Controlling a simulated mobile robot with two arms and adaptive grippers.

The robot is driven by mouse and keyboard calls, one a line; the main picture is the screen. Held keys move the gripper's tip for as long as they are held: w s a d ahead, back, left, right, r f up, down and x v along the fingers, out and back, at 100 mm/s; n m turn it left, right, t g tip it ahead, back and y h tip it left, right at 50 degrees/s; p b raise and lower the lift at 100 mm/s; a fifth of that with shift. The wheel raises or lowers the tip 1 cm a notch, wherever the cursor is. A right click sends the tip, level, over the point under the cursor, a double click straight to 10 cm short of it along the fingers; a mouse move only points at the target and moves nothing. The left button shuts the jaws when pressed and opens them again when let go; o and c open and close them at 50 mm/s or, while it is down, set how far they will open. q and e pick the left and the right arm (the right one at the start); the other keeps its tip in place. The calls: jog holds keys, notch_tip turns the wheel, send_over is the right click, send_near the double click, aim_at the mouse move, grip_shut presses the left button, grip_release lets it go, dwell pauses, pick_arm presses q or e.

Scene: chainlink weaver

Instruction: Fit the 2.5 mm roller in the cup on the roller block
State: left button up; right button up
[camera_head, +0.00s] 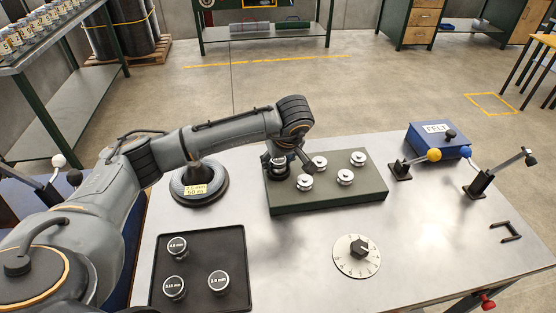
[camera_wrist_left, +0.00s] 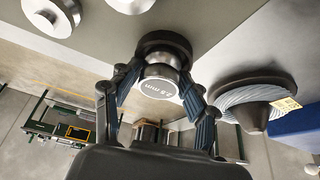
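The roller block (camera_head: 330,196) is a flat dark green slab at the table's middle, with several silvery rollers (camera_head: 345,177) on its top. My left gripper (camera_head: 281,166) is at the block's back left corner. In the left wrist view its two fingers (camera_wrist_left: 160,92) are shut on the roller marked 2.5 mm (camera_wrist_left: 158,88). That roller is metal with a white-lettered end cap. Its far end meets a dark round cup (camera_wrist_left: 166,42) on the block. I cannot tell how deep it sits. In the head view my fingers partly cover it. My right gripper is not in view.
A black tray (camera_head: 240,250) with three labelled rollers (camera_head: 218,281) lies front left. A wire coil (camera_head: 199,184) stands behind it. A numbered dial (camera_head: 357,256) is in front of the block. A blue FELT box (camera_head: 440,141) and levers (camera_head: 403,170) stand to the right.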

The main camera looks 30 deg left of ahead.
pick_arm(q)
jog(key=shift+s+f, duration=0.1)
jog(key=shift+f, duration=0.45)
jog(key=shift+d+r, duration=0.1)
jog(key=shift+r, duration=0.05)
jog(key=shift+d+r, duration=0.1)
jog(key=shift+r, duration=0.35)
jog(key=v, duration=1.1)
jog(key=shift+r, duration=0.1)
jog(key=shift+s+d, duration=0.1)
